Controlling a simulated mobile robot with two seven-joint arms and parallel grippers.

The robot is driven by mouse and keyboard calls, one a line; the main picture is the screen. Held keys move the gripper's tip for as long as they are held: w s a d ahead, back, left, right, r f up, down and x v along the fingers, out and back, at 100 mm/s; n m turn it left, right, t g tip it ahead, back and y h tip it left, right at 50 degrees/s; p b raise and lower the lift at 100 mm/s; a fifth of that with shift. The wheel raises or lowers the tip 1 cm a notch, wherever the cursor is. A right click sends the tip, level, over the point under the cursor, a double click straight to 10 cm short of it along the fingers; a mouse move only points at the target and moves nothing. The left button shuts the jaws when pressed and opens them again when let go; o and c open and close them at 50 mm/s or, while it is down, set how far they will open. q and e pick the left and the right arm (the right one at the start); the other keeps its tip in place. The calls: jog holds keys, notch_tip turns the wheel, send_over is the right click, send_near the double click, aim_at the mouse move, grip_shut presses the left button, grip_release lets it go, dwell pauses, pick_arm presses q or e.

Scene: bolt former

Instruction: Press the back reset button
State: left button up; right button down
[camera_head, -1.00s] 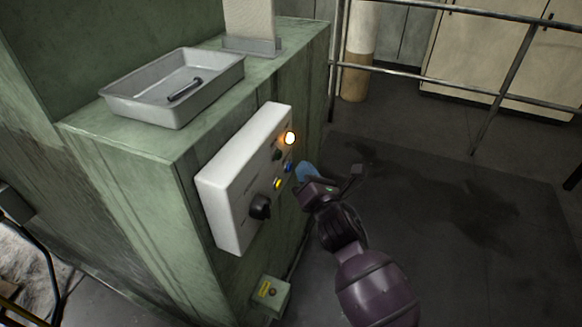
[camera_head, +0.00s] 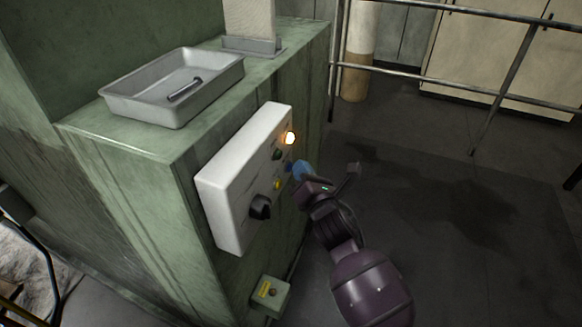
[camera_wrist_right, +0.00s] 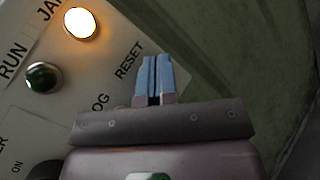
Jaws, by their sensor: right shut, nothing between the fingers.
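The white control panel (camera_head: 235,190) is mounted on the side of the green machine. Its blue button (camera_head: 288,167) shows in the head view just left of my right gripper's blue fingertips (camera_head: 298,169). In the right wrist view the RESET label (camera_wrist_right: 129,60) is readable beside the shut, empty fingertips (camera_wrist_right: 154,60), which hide the button there. The fingertips are very close to the button; I cannot tell whether they touch it. My left gripper is in neither view.
A lit JAM lamp (camera_head: 290,138) and a dark green button (camera_wrist_right: 42,77) sit near the RESET label. A yellow button (camera_head: 277,184) and black knob (camera_head: 260,207) are lower on the panel. A grey tray (camera_head: 150,100) is on top; a railing (camera_head: 450,83) stands behind.

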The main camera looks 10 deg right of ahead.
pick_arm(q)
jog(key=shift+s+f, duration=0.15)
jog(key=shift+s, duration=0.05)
pick_arm(e)
jog(key=shift+w+a, duration=0.1)
jog(key=shift+a, duration=0.05)
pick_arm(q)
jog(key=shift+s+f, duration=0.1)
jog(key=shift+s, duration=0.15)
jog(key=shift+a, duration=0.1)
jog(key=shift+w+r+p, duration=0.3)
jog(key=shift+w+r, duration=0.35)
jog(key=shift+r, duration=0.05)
pick_arm(e)
jog(key=shift+s+d, duration=0.45)
jog(key=shift+d, duration=0.2)
jog(key=shift+d, duration=0.1)
